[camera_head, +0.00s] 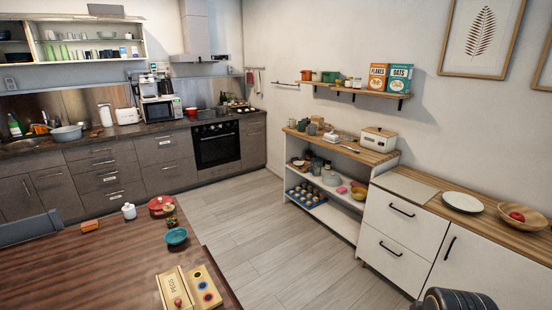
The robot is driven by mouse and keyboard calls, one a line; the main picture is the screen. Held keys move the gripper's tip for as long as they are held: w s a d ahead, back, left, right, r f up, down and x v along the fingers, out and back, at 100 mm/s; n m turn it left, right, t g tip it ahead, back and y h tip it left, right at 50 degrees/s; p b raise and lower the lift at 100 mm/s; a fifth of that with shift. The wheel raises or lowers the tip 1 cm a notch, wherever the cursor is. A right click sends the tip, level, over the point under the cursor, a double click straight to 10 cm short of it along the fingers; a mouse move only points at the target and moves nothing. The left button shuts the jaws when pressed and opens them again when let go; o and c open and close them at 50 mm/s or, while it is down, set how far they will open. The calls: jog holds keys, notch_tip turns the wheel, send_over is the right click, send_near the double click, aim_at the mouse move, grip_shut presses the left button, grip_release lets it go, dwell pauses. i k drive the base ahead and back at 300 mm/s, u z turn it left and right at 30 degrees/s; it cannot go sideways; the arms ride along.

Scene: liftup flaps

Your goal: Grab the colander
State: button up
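A wide light-grey bowl with side handles (67,133) sits upright on the left counter beside the sink. It looks like the colander, but holes are too small to make out. A small teal bowl (176,237) stands on the wooden table; I cannot tell whether it has holes. A dark ribbed part at the lower right edge looks like part of my arm. My gripper's fingers are not in view, and nothing is seen held.
The wooden table (95,270) fills the lower left, with a red pot (160,206) and a wooden toy board (190,288) on it. A dark chair (30,229) stands behind it. The floor (250,230) is clear between the table and the open shelf unit (325,212).

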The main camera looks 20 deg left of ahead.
aim_at(86, 126)
jog(key=u, duration=0.55)
jog(key=i, duration=2.55)
jog(key=u, duration=1.05)
jog(key=i, duration=2.35)
jog(key=u, duration=0.8)
jog(key=i, duration=1.55)
jog(key=u, duration=0.25)
